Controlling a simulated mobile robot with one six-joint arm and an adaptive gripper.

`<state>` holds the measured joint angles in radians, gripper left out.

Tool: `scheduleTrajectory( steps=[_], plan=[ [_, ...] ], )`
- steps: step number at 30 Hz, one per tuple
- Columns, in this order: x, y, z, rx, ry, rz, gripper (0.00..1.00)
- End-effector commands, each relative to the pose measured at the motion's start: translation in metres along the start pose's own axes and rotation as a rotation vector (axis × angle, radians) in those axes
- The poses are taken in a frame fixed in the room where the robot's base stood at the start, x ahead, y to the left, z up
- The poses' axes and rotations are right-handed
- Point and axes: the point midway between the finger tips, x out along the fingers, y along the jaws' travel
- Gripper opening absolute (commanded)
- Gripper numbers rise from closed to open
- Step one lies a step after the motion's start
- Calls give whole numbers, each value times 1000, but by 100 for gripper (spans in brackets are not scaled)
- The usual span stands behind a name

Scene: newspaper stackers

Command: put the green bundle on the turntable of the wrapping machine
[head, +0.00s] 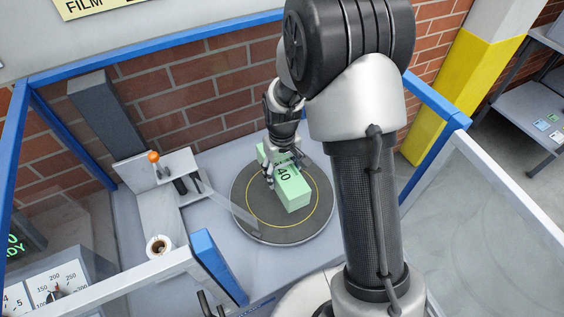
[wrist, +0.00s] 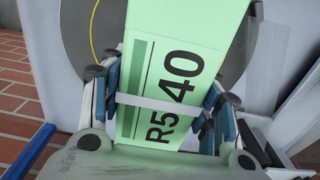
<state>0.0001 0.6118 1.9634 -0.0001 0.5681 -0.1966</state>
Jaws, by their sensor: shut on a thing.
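The green bundle (head: 294,191) is a pale green block with a dark "40" marking, held over or on the turntable (head: 246,222). In the wrist view the bundle (wrist: 180,50) shows "R5 40" and a white strap. The turntable is a dark disc with a yellow ring; it also shows in the wrist view (wrist: 75,40). My gripper (head: 284,170) is shut on the bundle, one finger on each side, near its far end. In the wrist view my gripper (wrist: 158,108) has its fingers against both sides. I cannot tell whether the bundle's underside touches the disc.
A blue frame (head: 170,45) surrounds the machine, with a brick wall behind. A blue post (head: 218,265) stands in front. A grey shelf (head: 530,120) stands at the right.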

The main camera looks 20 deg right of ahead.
Motion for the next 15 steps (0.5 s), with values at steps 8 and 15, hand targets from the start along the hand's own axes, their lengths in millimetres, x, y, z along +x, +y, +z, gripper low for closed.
scheduleTrajectory(
  steps=[8,15],
  plan=[
    [29,0,-2,0,4,1,0],
    [50,0,-1,0,3,1,0]
  ],
)
